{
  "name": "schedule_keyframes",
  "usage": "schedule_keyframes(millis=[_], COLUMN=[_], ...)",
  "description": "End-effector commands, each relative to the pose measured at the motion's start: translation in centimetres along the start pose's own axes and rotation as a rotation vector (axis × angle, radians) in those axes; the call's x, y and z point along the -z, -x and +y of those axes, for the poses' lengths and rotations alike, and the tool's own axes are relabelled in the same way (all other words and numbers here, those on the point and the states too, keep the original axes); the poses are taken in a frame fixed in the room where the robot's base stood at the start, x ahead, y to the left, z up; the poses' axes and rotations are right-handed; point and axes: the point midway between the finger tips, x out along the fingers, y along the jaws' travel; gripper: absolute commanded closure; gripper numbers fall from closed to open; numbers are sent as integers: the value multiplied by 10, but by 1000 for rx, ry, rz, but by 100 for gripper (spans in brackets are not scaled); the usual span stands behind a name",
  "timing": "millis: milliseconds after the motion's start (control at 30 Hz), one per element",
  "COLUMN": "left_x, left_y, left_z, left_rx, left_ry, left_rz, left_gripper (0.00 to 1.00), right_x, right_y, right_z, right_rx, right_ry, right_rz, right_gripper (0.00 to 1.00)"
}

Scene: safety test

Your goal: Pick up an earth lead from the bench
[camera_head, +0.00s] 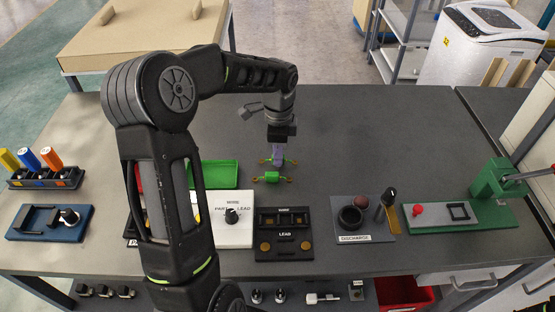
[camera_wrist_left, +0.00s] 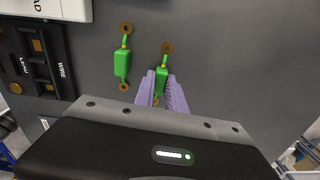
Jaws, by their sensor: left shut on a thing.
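Two green earth leads with copper-coloured ring ends lie near each other on the dark bench. My left gripper (camera_head: 278,152) has purple fingers shut on the farther earth lead (camera_head: 290,161). In the left wrist view the gripper (camera_wrist_left: 162,92) closes around the green body of this lead (camera_wrist_left: 162,75), and its upper ring shows beyond the fingers. The other earth lead (camera_head: 271,177) lies free beside it, and it also shows in the left wrist view (camera_wrist_left: 122,62). I cannot tell whether the held lead is clear of the bench. My right gripper is not in view.
Nearer me stand the black LEAD fixture (camera_head: 284,252), the white tester with a knob (camera_head: 232,235) and the DISCHARGE unit (camera_head: 362,236). A green tray (camera_head: 214,172) is left of the leads. A green press (camera_head: 495,180) stands right. The bench behind is clear.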

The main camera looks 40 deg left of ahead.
Motion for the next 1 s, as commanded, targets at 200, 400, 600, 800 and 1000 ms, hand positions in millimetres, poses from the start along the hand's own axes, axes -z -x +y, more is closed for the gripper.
schedule_keyframes(millis=[200,400,600,800,1000], left_x=[0,0,0,0,0], left_y=[23,40,56,61,60], left_z=[0,0,0,0,0], left_rx=[1,0,0,0,0], left_ry=[0,0,0,0,0], left_rz=[1,0,0,0,0], left_gripper=[100,100,100,100,100], right_x=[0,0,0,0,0], right_y=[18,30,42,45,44], right_z=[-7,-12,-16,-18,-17], right_rx=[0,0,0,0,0], right_ry=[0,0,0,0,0], right_rz=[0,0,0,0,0], right_gripper=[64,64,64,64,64])
